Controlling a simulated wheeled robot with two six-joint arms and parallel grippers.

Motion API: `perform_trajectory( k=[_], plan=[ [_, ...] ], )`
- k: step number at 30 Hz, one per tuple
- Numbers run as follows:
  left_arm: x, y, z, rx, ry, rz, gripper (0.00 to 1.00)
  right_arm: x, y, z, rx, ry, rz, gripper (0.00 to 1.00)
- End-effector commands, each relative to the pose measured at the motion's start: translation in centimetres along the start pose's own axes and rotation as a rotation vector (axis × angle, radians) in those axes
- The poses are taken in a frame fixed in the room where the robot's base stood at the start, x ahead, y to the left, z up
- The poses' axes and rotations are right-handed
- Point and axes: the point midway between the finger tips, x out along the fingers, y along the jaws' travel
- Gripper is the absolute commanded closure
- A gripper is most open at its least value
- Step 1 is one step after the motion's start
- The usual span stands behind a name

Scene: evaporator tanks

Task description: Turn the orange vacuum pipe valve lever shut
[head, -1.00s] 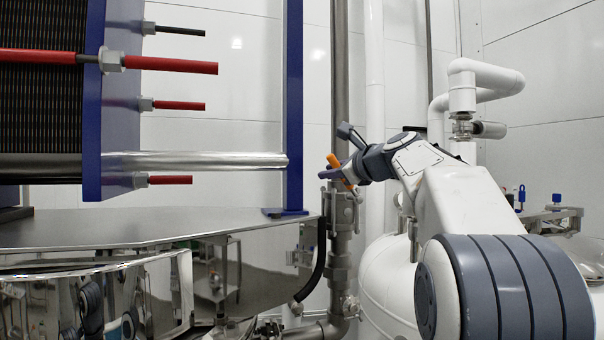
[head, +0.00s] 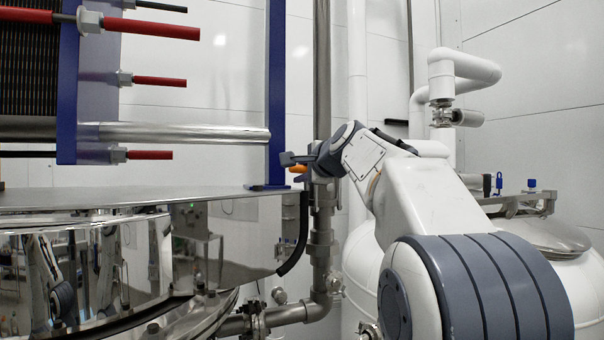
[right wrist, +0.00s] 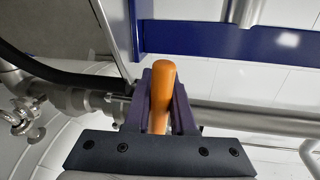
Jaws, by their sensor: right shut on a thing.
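The orange valve lever (head: 298,169) shows as a short orange piece beside my right gripper (head: 300,163) in the head view, at the vertical steel pipe (head: 322,80). It points left and looks close to level. In the right wrist view the lever (right wrist: 162,90) stands between both fingers of my right gripper (right wrist: 162,110), which is shut on it. The valve body (head: 325,192) is partly hidden behind the gripper. My left gripper is not in view.
A polished steel tank (head: 110,255) fills the lower left, with a blue frame post (head: 276,90) close to the gripper. A black hose (head: 300,235) hangs beside the pipe. A white tank (head: 365,265) stands behind my right arm.

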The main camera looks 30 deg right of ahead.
Motion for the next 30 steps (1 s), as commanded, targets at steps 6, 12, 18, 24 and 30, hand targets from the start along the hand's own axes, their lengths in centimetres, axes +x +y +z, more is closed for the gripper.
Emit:
perform_trajectory(
  k=[6,12,18,24,30],
  plan=[
    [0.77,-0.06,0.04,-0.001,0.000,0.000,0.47,0.22,0.96,0.01,-0.071,0.011,0.007,1.00],
    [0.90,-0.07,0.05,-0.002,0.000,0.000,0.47,0.26,1.11,-0.04,-0.095,0.016,0.008,1.00],
    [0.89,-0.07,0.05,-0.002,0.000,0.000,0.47,0.28,1.16,-0.05,-0.098,0.016,0.009,1.00],
    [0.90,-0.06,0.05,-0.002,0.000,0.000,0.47,0.30,1.22,-0.06,-0.097,0.016,0.010,0.66],
    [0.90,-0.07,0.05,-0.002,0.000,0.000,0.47,0.31,1.25,-0.08,-0.096,0.016,0.011,0.47]
  ],
)
